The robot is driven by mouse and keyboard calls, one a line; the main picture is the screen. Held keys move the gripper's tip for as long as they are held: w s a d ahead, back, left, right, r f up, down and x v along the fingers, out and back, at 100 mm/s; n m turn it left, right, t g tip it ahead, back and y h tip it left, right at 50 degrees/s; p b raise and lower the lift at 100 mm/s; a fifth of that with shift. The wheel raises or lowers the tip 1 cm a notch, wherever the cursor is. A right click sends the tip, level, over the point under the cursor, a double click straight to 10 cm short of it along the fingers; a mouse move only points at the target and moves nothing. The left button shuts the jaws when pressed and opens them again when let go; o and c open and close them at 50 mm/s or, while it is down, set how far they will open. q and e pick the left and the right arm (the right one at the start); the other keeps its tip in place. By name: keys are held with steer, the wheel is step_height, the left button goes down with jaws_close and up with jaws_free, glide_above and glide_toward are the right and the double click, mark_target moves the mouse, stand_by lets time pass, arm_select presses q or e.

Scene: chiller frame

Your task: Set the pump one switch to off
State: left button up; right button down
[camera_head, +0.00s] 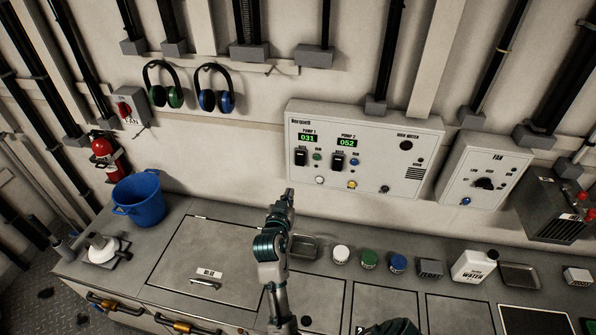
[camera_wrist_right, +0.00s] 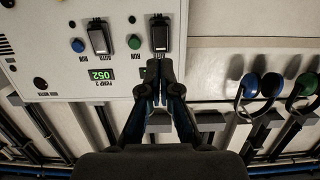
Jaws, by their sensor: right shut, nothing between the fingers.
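The pump one switch (camera_head: 301,157) is a black rocker under the green display reading 031 on the white control panel (camera_head: 400,137). Its lever position is too small to tell. My right gripper (camera_head: 289,194) is below and slightly left of the panel's lower edge. In the right wrist view, which is upside down, the closed fingers (camera_wrist_right: 158,72) point at the pump one switch (camera_wrist_right: 160,34), appear just short of it and cover the pump one display. Nothing is between the fingers. My left gripper is not in view.
The pump two switch (camera_head: 338,160) sits right of it, under a display reading 052. Knobs and a green button (camera_head: 317,156) are close by. A counter (camera_head: 215,245) with a blue bucket (camera_head: 140,199), jars and a water jug (camera_head: 474,266) lies below.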

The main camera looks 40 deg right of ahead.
steer(key=p, duration=0.2)
glide_toward(300, 159)
steer(key=w+d+f, duration=0.3)
steer(key=d+f, duration=0.1)
steer(key=d, duration=0.1)
steer(key=shift+w+f, duration=0.2)
steer(key=shift+w, duration=0.3)
steer(key=shift+d, duration=0.15)
steer(key=shift+w+d+f+h+b, duration=0.15)
steer(key=shift+d+h+b, duration=0.15)
steer(key=shift+b, duration=0.7)
